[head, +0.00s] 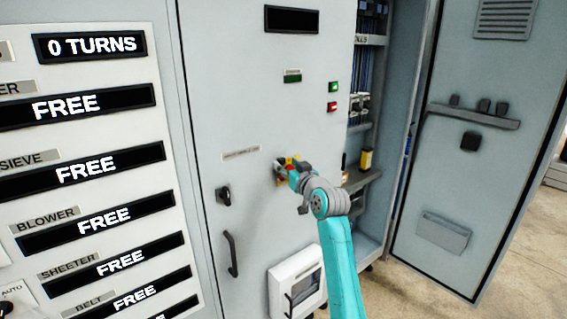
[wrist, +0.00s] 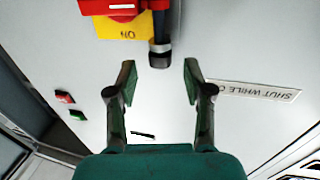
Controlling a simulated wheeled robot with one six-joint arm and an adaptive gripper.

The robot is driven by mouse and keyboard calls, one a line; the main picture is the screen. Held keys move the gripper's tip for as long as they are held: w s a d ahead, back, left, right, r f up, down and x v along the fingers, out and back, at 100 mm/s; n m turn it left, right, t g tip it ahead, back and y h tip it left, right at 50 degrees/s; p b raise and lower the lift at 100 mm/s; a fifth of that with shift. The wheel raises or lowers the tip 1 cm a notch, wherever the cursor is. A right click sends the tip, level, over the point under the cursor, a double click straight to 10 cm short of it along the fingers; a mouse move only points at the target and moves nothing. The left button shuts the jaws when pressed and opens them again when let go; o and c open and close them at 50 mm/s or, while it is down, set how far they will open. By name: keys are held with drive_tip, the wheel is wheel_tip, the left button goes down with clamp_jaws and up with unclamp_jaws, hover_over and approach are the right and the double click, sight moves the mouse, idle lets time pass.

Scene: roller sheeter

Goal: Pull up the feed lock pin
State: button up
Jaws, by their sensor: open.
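No part labelled as the feed lock pin can be made out in either view. My gripper (wrist: 159,76) is open and empty in the wrist view, its two fingers spread. It faces a grey cabinet door. Just past the fingertips, between them in the picture, is a dark stalk with a pale band (wrist: 160,52). It stands beside a red and yellow switch (wrist: 122,27). I cannot tell whether the fingers touch the stalk. In the head view my gripper (head: 294,174) is at the same switch (head: 281,167), hiding much of it.
The grey cabinet door (head: 240,100) carries a black handle (head: 231,254), a black knob (head: 223,195) and a white-framed box (head: 296,281). A panel of displays (head: 88,171) reading FREE is at left. The cabinet bay right of the door is open, with another grey door (head: 476,190) beyond.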

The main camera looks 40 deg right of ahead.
drive_tip(key=shift+w+d, duration=0.15)
drive_tip(key=shift+w, duration=0.55)
drive_tip(key=shift+w+d, duration=0.1)
drive_tip(key=shift+w, duration=0.6)
clamp_jaws()
